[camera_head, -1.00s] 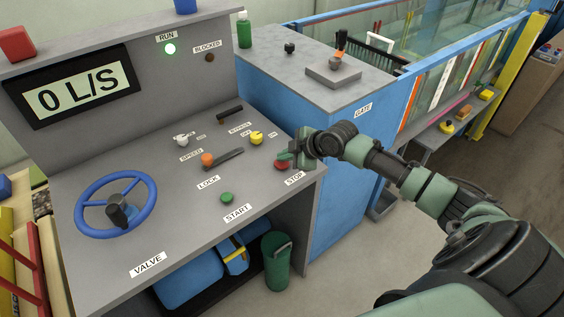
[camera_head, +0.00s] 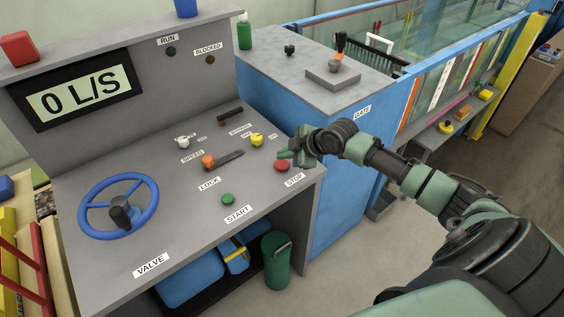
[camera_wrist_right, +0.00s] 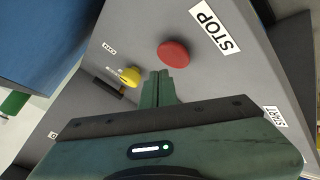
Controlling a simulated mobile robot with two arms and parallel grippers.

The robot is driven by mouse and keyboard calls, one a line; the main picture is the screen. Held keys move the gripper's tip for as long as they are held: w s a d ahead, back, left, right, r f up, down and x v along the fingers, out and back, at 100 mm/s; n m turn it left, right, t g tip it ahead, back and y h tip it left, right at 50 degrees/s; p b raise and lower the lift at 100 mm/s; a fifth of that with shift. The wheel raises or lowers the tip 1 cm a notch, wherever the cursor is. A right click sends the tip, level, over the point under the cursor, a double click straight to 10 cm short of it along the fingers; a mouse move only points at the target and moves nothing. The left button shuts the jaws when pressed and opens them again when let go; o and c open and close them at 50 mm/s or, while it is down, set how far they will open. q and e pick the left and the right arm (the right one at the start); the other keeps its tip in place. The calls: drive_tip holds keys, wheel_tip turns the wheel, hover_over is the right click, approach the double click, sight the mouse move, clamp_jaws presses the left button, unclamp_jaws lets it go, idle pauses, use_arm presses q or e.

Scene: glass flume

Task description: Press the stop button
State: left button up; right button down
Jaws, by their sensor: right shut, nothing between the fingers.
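The red stop button (camera_head: 282,166) sits at the right end of the sloped grey panel, beside its STOP label (camera_head: 295,180). In the right wrist view the red button (camera_wrist_right: 173,54) lies just beyond the fingertips, near the STOP label (camera_wrist_right: 214,29). My right gripper (camera_head: 284,156) is just above and behind the button; in the wrist view its fingers (camera_wrist_right: 157,76) are shut together with nothing between them. A small gap seems to separate the fingertips from the button. The RUN lamp (camera_head: 171,51) is dark and the display (camera_head: 84,92) reads 0 L/S. My left gripper is not in view.
A green start button (camera_head: 228,199), an orange-knobbed lock lever (camera_head: 209,161), a yellow knob (camera_head: 256,140) and a blue valve wheel (camera_head: 118,205) share the panel. The blue gate cabinet (camera_head: 315,125) stands to the right. The space above the panel's front is clear.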

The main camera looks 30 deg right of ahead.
sight(284, 165)
drive_tip(key=shift+r, duration=0.15)
wheel_tip(284, 165, up, 6)
drive_tip(key=p, duration=0.5)
drive_tip(key=shift+p, duration=0.3)
drive_tip(key=shift+f, duration=0.2)
